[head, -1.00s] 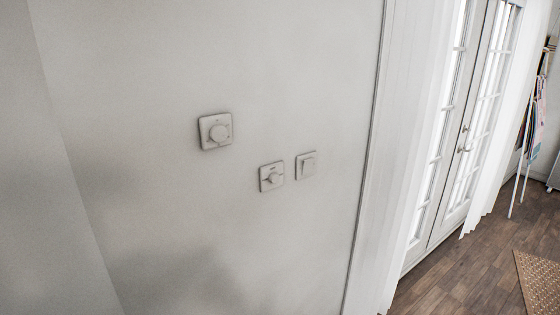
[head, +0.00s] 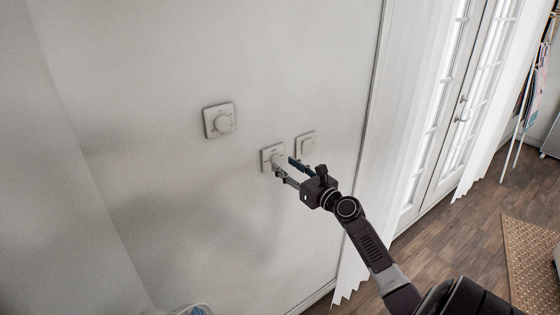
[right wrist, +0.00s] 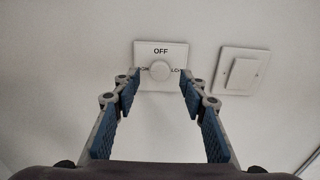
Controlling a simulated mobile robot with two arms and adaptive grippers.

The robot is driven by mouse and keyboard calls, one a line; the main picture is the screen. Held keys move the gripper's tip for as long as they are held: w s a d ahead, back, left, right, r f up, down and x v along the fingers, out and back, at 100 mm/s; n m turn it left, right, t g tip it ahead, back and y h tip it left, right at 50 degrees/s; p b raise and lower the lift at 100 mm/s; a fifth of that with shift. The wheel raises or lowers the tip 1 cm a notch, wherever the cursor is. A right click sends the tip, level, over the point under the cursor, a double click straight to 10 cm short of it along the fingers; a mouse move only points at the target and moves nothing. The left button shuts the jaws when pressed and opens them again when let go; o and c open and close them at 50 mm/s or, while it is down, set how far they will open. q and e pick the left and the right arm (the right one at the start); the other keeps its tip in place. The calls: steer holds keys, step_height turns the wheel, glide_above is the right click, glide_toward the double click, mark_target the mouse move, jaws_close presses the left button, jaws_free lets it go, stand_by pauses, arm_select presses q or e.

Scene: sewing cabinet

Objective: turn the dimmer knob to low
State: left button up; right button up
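The knob (right wrist: 160,70) is round and white on a square white wall plate (right wrist: 175,48) marked OFF at the top. Smaller lettering at its left and right is partly hidden by my fingers. In the head view the same plate (head: 267,154) is the middle of three wall fittings, its lower part covered by my gripper. My right gripper (head: 285,167) is in front of it. In the right wrist view the gripper (right wrist: 159,88) is open, one blue-padded finger at each side of the knob, with gaps between. My left gripper is not in view.
A flat rocker switch (right wrist: 243,72) sits close to the right of the plate. White curtain and glass doors (head: 450,130) stand to the right. The wall around is bare.

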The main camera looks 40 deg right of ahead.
mark_target(277, 160)
steer(key=shift+w+d, duration=0.15)
steer(key=shift+w, duration=1.65)
steer(key=shift+c, duration=0.4)
jaws_close()
